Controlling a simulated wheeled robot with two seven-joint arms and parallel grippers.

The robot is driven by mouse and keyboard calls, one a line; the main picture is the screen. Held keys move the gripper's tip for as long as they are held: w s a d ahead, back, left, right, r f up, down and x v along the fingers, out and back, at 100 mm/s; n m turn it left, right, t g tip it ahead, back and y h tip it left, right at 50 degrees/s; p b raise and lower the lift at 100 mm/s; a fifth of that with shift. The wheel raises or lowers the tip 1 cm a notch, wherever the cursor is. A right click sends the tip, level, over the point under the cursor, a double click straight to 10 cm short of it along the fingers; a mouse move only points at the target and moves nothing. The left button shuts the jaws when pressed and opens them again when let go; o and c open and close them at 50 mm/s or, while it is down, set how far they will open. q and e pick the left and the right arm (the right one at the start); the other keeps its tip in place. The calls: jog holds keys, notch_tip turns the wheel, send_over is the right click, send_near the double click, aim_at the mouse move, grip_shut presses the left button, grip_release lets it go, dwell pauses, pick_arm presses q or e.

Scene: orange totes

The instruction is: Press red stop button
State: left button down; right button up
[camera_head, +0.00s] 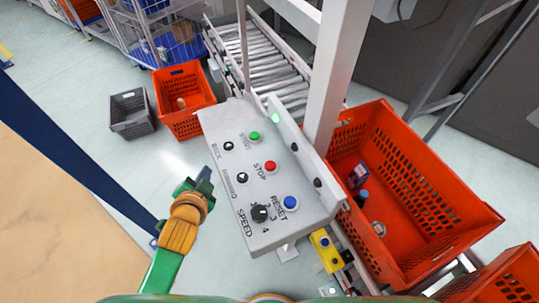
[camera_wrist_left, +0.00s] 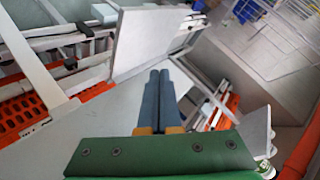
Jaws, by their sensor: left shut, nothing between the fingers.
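The grey control panel (camera_head: 262,222) stands in the middle of the head view. Its red stop button (camera_head: 271,167) sits beside the STOP label, between the green start button (camera_head: 254,136) and the blue reset button (camera_head: 290,202). A black speed knob (camera_head: 260,213) is near the panel's front. My left gripper (camera_head: 205,178) is just left of the panel's left edge, apart from the red button. In the left wrist view its two blue-grey fingers (camera_wrist_left: 158,97) lie together, with nothing between them. The red button cannot be made out there. My right gripper is not in view.
A roller conveyor (camera_head: 270,65) runs behind the panel, with a grey post (camera_head: 336,70) beside it. A large orange tote (camera_head: 440,190) with items stands right. An orange tote (camera_head: 196,122) and a grey crate (camera_head: 131,127) stand on the floor at left.

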pick_arm(q)
jog(key=w+d+r+m+t+h, duration=0.25)
jog(key=r+m+t, duration=0.2)
jog(key=r, duration=0.65)
jog(key=w+d+r+m+t+h, duration=0.2)
jog(key=w+d+r+m+t, duration=0.3)
jog(key=r, duration=0.6)
jog(key=s+d+r+m+h, duration=0.55)
jog(key=r+m+h, duration=0.4)
jog(key=m, duration=0.45)
jog(key=s+d+f+m+g+h, duration=0.1)
jog(key=s+d+m+g+h, duration=0.35)
jog(key=m+g, duration=0.7)
jog(key=s+d+m+g+h, duration=0.3)
jog(key=s+d+m+g, duration=0.35)
jog(key=m, duration=0.95)
jog(key=w+a+f+m+y, duration=0.2)
jog(key=w+f+m+y, duration=0.1)
jog(key=f+m+y, duration=0.7)
jog(key=w+a+f+m+t+y, duration=0.2)
jog(key=w+a+f+m+y, duration=0.1)
jog(key=w+a, duration=0.2)
jog(key=shift+w+a+f+m, duration=0.15)
jog(key=shift+w+a+m, duration=0.15)
jog(key=shift+a, duration=0.6)
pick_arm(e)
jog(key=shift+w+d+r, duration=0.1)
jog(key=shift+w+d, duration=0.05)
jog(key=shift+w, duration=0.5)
